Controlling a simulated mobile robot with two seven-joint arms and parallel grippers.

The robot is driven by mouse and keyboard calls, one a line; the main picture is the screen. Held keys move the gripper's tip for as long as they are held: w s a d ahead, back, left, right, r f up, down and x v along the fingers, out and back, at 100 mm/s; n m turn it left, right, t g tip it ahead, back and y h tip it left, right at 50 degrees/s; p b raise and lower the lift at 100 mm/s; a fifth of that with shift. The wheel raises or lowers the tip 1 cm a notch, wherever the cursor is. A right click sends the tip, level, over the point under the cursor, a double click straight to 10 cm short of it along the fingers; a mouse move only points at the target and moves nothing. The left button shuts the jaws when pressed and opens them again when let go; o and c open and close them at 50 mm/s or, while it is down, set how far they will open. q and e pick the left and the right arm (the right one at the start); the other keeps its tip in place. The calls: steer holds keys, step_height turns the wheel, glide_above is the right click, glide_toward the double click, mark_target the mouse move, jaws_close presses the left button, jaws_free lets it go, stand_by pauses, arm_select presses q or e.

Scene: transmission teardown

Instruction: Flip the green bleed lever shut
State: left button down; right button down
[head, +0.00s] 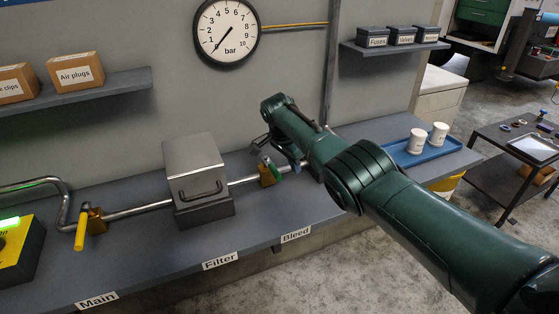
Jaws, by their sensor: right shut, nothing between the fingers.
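The green bleed lever (273,166) sits on a brass valve (266,177) in the pipe, right of the metal filter box and behind the "Bleed" label (296,235). Part of the lever and valve area is close behind or under my arm, so its exact angle is hard to tell. My right gripper (259,146) is shut and empty, just above and left of the green lever. I cannot tell whether it touches the lever. My left gripper is not in view.
The filter box (195,165) stands left of the bleed valve. A yellow-handled valve (82,228) is further left, above the "Main" label. A round bar gauge (227,30) hangs on the wall. A blue tray (408,154) with two white cups lies right of my arm.

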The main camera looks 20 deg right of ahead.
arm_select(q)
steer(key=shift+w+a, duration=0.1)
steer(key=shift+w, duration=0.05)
arm_select(e)
steer(key=w+v, duration=0.1)
steer(key=v, duration=0.9)
steer(key=shift+a, duration=0.25)
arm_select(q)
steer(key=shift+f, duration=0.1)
arm_select(e)
steer(key=shift+s, duration=0.1)
